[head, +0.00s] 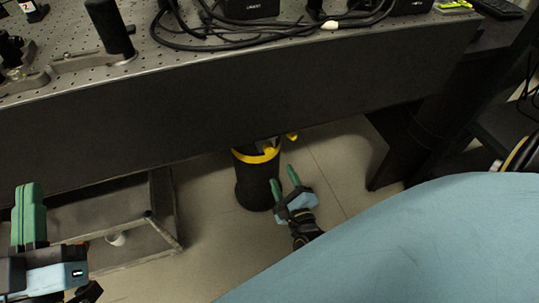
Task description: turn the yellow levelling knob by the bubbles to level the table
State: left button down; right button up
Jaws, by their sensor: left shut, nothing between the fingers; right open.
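A black cylindrical table leg (255,187) with a yellow ring (246,157) stands on the floor under the optical table. A small yellow part (292,136), perhaps the levelling knob, shows at the upper right of the ring, just below the table's edge. My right gripper (283,177) is open and empty, just right of the leg and below the yellow parts, its green fingers pointing up. I cannot tell whether a finger touches the leg. My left gripper (31,187) is shut and empty at the lower left, far from the leg. I cannot make out any bubbles.
The dark optical table (200,122) overhangs the leg. Cables (235,40) and posts (108,24) are on its top. A grey metal frame (152,215) stands on the floor left of the leg. A dark support (412,140) is at the right. Floor between is clear.

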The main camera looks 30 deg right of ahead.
aim_at(271, 151)
jog(key=b+x, duration=0.2)
jog(key=x, duration=0.6)
jog(key=shift+w+f+b, duration=0.1)
jog(key=shift+w+b, duration=0.15)
jog(key=shift+b, duration=0.1)
pick_arm(q)
jog(key=shift+s+a+r+t+h, duration=0.1)
jog(key=shift+s+r+t+h, duration=0.15)
jog(key=shift+s+r+t, duration=0.5)
jog(key=shift+s+a+r+t+h, duration=0.1)
jog(key=shift+s+r+t+h, duration=0.15)
jog(key=shift+r+t, duration=0.55)
jog(key=shift+s+a+r+t+h, duration=0.15)
jog(key=shift+s+r+t, duration=0.35)
jog(key=shift+t, duration=0.55)
pick_arm(e)
jog(key=shift+w, duration=0.45)
jog(key=c, duration=1)
pick_arm(q)
jog(key=shift+w+d, duration=0.1)
